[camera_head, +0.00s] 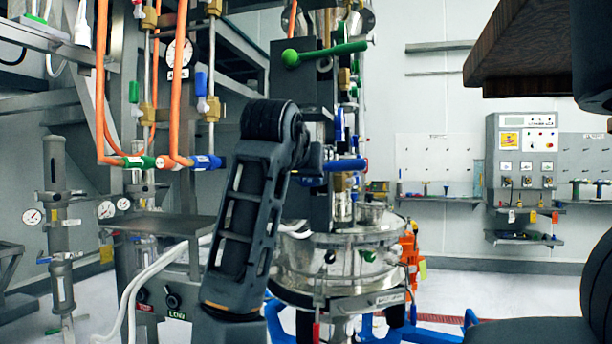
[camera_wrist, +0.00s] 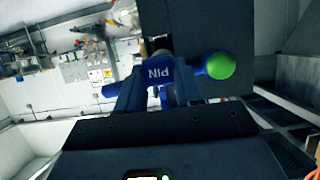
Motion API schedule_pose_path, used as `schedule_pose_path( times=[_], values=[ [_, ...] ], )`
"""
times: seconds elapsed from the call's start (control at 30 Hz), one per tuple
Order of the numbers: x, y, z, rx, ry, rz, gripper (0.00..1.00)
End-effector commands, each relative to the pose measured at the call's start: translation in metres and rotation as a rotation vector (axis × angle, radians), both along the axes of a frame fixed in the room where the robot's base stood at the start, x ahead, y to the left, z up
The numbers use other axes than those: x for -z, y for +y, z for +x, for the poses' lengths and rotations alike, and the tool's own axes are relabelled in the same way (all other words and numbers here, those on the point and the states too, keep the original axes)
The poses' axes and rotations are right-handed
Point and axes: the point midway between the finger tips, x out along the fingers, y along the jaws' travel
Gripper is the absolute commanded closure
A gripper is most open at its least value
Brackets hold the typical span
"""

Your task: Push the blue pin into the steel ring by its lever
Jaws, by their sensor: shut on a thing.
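In the wrist view, the blue pin's lever (camera_wrist: 158,74) bears the letters PIN and lies crosswise between the fingers of my gripper (camera_wrist: 157,90). A green ball (camera_wrist: 219,65) shows at the lever's right end, and a blue end sticks out at the left. My gripper is shut on the lever. In the head view, the blue pin (camera_head: 346,164) shows at the tip of my arm, in front of the dark column; my wrist hides part of it. I cannot clearly make out the steel ring or how deep the pin sits.
A steel sifter drum (camera_head: 345,262) stands below my wrist. A green-ended handle (camera_head: 325,52) sits above. Orange hoses (camera_head: 100,90) and valves crowd the left. A brown wooden board (camera_head: 530,45) overhangs the upper right. A grey control panel (camera_head: 523,150) is on the far wall.

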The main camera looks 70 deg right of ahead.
Motion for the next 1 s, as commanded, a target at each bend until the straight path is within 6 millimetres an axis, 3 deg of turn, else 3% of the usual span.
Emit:
schedule_pose_path(
  times=[1.0],
  values=[
    [0.0,-0.023,0.002,0.0,0.001,0.0,1.0]
  ],
)
